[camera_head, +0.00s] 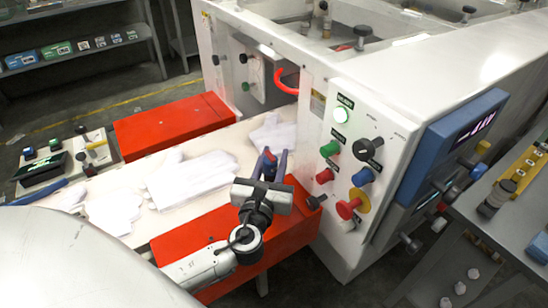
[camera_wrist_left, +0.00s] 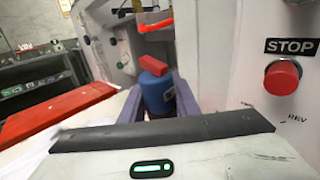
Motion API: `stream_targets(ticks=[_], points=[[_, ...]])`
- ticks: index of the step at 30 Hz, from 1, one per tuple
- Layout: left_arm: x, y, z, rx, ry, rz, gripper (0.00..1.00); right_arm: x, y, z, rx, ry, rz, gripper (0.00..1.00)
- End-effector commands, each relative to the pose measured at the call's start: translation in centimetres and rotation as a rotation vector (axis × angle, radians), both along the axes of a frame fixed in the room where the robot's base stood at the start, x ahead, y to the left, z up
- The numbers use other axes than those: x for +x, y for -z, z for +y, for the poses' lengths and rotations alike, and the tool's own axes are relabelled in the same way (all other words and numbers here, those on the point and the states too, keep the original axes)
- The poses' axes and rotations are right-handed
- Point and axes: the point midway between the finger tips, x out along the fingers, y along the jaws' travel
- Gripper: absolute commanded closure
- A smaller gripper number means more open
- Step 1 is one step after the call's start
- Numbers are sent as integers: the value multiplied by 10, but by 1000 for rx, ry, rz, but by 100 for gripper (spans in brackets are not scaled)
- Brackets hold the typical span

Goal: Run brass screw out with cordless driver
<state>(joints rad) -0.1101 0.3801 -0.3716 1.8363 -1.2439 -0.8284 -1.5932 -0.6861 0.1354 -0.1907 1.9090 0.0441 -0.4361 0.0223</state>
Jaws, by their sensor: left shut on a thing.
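My left gripper (camera_head: 270,165) reaches over the white work surface, beside the red block in front of the machine. It is shut on a blue and red tool (camera_wrist_left: 157,97), which stands between the two bluish fingers in the left wrist view. The tool has a blue, rounded body and a red top; it may be the cordless driver, but most of it is hidden in the head view. I cannot make out a brass screw in either view. My right gripper is not in view.
The white machine's control panel (camera_head: 350,150), with several knobs and buttons, is close to the right of my left gripper. White gloves (camera_head: 190,176) lie on the work surface. Red blocks (camera_head: 172,124) flank it. A grey bench (camera_head: 495,225) stands at the right.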

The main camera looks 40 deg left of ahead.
Motion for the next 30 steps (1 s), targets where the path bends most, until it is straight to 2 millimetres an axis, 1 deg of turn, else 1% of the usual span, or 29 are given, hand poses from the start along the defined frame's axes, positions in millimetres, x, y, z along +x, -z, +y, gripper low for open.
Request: stream_targets(ticks=[12, 30], points=[[0, -1, 0, 0, -1, 0, 100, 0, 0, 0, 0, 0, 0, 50], [0, -39, 1, 0, -2, -5, 100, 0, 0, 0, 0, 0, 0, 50]])
